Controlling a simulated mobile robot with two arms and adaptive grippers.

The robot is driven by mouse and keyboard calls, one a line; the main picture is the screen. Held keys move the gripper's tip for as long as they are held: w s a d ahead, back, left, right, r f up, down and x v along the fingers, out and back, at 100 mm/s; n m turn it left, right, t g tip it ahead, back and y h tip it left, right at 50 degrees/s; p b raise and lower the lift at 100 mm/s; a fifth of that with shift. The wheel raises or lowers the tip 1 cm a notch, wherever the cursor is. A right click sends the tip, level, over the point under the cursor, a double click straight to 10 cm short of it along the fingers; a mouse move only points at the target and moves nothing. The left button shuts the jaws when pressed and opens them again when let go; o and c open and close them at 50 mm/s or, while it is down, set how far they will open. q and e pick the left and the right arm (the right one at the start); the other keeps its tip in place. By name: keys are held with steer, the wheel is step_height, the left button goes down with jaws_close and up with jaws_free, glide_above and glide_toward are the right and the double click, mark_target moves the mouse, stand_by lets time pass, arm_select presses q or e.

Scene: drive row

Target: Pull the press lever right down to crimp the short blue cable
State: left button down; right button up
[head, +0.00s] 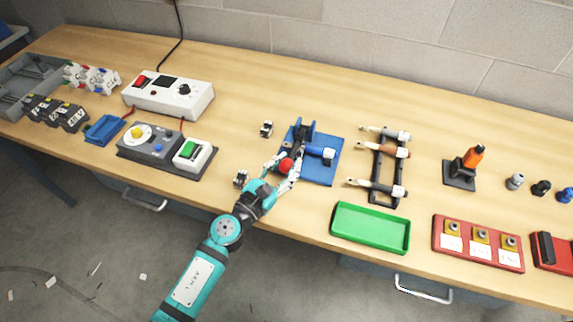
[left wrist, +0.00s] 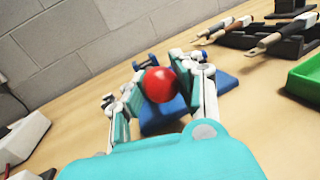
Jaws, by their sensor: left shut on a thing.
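The press (head: 302,132) is a dark blue frame on a blue base plate (head: 322,176) at the middle of the bench. Its lever ends in a red ball knob (head: 286,165). My left gripper (head: 283,172) is shut on this knob, at the front left of the press. In the left wrist view the red knob (left wrist: 160,84) sits between the two fingers (left wrist: 162,95), with the blue base behind. A short blue piece with a pale end (head: 321,153) lies at the press; I take it for the blue cable, partly hidden. My right gripper is not in view.
A black rack (head: 384,183) with several tools stands right of the press, a green tray (head: 371,228) in front of it. A control box (head: 168,146) stands further left. Bench behind the press is clear.

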arm_select(q)
steer(key=f+b, duration=0.2)
steer(key=f, duration=0.1)
steer(key=shift+s+f+b, duration=0.2)
steer(key=shift+f+b, duration=0.1)
steer(key=shift+b, duration=0.05)
steer(key=shift+s, duration=0.1)
steer(key=c, duration=0.9)
jaws_free()
steer(key=shift+r, duration=0.2)
steer(key=shift+a, duration=0.1)
steer(key=v, duration=1.1)
steer(key=shift+s+a, duration=0.2)
steer(key=shift+s, duration=0.15)
